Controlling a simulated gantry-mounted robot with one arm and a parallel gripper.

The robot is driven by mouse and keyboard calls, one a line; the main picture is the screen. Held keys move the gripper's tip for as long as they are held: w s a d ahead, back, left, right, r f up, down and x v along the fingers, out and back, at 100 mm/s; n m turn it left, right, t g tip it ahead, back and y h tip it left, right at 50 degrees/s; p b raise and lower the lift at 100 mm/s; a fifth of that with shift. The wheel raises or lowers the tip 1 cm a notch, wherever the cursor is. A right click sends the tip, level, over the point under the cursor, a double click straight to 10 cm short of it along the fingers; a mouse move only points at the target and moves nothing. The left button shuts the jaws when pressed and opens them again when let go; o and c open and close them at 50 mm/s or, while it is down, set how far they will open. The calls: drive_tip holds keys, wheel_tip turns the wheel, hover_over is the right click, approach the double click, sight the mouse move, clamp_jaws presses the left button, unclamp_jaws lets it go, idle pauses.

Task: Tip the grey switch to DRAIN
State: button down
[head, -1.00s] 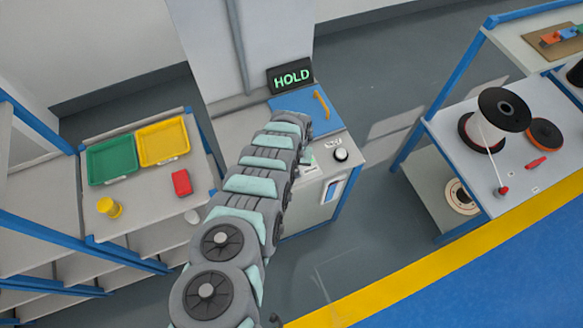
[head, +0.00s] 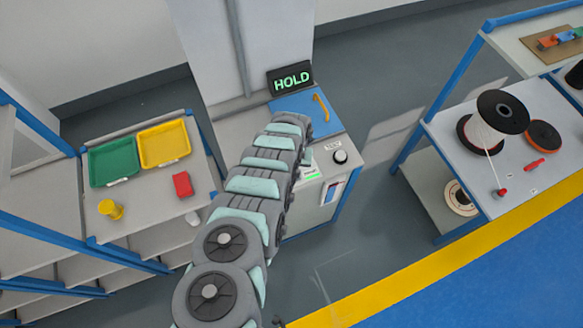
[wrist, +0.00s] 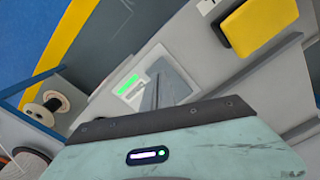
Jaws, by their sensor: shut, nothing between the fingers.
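In the head view my arm reaches over the machine's control top, and my gripper is hidden behind it. In the wrist view my gripper (wrist: 152,95) shows as narrow grey fingers, shut and empty, over a light grey square plate (wrist: 182,72). I cannot make out the grey switch clearly in either view; the fingers or arm may cover it. A label with a green strip (wrist: 128,83) lies just beside the fingers; a green strip also shows in the head view (head: 313,176). The display (head: 291,79) reads HOLD. Whether the fingers touch anything is unclear.
A yellow block (wrist: 258,25) shows in the wrist view. Shelves with trays stand left; a bench with spools (head: 503,112) stands right.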

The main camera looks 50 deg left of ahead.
wheel_tip(320, 180, up, 5)
drive_tip(key=p, duration=0.4)
drive_tip(key=shift+r, duration=0.1)
idle(0.4)
